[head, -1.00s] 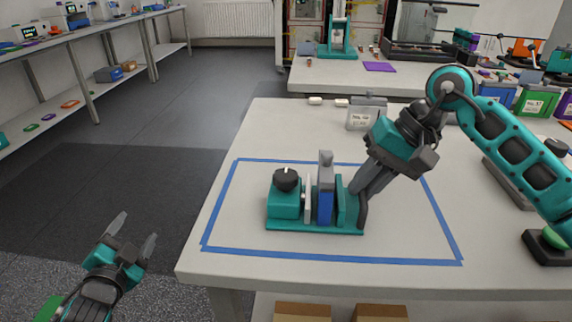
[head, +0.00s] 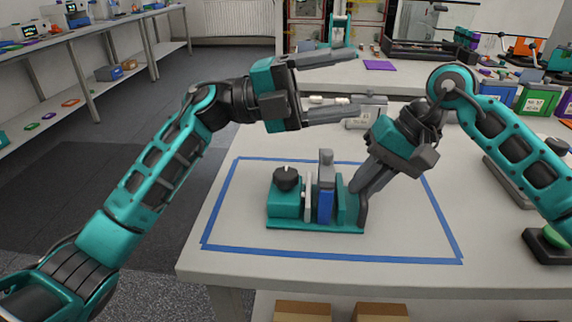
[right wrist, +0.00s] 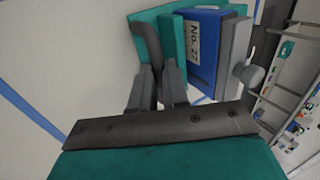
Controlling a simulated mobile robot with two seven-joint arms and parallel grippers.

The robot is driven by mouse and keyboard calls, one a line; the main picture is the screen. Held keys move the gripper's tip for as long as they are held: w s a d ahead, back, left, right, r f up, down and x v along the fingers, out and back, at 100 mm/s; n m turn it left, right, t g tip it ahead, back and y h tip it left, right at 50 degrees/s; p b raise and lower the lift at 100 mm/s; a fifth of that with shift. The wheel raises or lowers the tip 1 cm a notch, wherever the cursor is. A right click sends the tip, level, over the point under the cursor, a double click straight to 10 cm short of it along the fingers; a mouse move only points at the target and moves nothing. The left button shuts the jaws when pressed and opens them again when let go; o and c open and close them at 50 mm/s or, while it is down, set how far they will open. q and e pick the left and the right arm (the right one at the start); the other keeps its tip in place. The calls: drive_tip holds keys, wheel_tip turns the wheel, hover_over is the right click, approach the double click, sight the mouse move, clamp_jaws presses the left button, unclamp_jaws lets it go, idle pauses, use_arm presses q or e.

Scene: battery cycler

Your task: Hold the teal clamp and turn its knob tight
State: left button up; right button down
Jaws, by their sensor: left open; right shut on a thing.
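The teal clamp (head: 285,207) stands on the table inside the blue tape outline, with its black knob (head: 287,178) on top of the left block. A blue cell (head: 326,206) with a grey top sits upright between the clamp's plates. My right gripper (head: 360,190) is shut on the clamp's dark handle (right wrist: 146,45) at the clamp's right end. The blue cell (right wrist: 203,50) and its label show beside it in the right wrist view. My left gripper (head: 357,83) is open and empty, raised above and behind the clamp, its fingers pointing right.
Blue tape (head: 330,257) marks a rectangle on the white table (head: 240,250). A green button on a dark base (head: 548,240) is at the right. The table inside the tape is otherwise clear.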

sight(286, 173)
use_arm(q)
drive_tip(key=s+d+f+m+g+y, duration=0.1)
drive_tip(key=s+d+m+g+y, duration=0.15)
drive_tip(key=d+y, duration=0.2)
drive_tip(key=a+f+n+y, duration=0.1)
drive_tip(key=y, duration=0.3)
drive_tip(key=a+f+n+t+y, duration=0.1)
drive_tip(key=a+y, duration=0.1)
drive_tip(key=y, duration=0.1)
drive_tip(key=a+f+n+t+y, duration=0.1)
drive_tip(key=a+y, duration=0.1)
drive_tip(key=y, duration=0.2)
drive_tip(key=shift+w+f+y, duration=0.15)
drive_tip(key=shift+f+y, duration=0.15)
drive_tip(key=shift+y, duration=0.05)
drive_tip(key=w+a+r+n+t+y, duration=0.2)
drive_tip(key=w+a+n+y, duration=0.15)
drive_tip(key=a, duration=0.25)
drive_tip(key=shift+y, duration=0.45)
drive_tip(key=f, duration=1.1)
drive_tip(key=shift+s+a+f, duration=0.1)
drive_tip(key=shift+s+f, duration=0.05)
drive_tip(key=shift+s, duration=0.25)
drive_tip(key=c, duration=1.1)
